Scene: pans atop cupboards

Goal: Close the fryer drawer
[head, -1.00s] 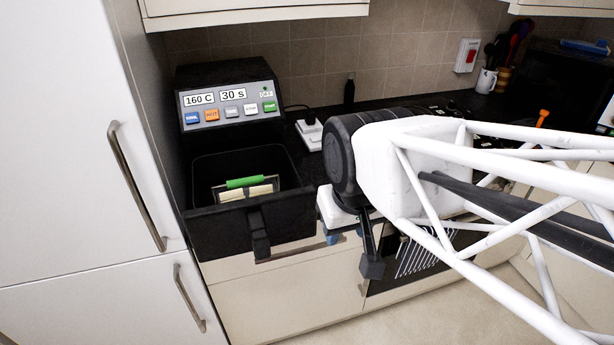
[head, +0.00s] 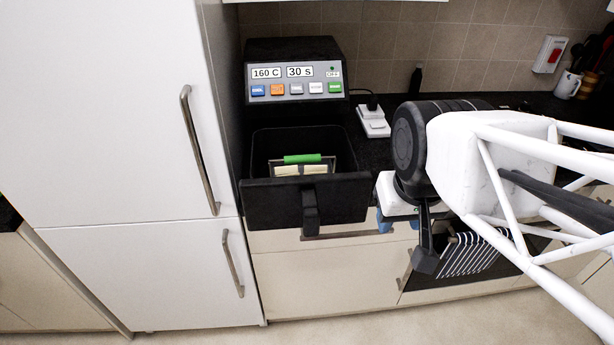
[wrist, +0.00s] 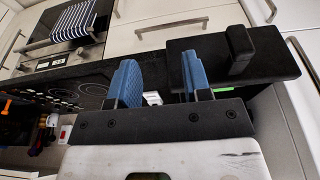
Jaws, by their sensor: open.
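The black fryer (head: 296,80) stands on the counter, its panel showing 160 C and 30 s. Its black drawer (head: 262,208) is pulled out toward me, with a handle (head: 311,212) on its front. A basket with a green grip (head: 302,159) and pale pieces sits inside. My gripper (head: 385,222) is just right of the drawer front, mostly hidden behind my wrist. In the wrist view its blue fingers (wrist: 160,80) are apart with nothing held between them. The drawer front (wrist: 275,58) and handle (wrist: 240,48) lie to the right of the fingers there.
A tall white cupboard (head: 110,130) borders the fryer at left. A white socket block (head: 373,121) is on the counter behind my gripper. A striped cloth (head: 470,258) hangs at the oven; it also shows in the wrist view (wrist: 72,20). Open floor lies in front.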

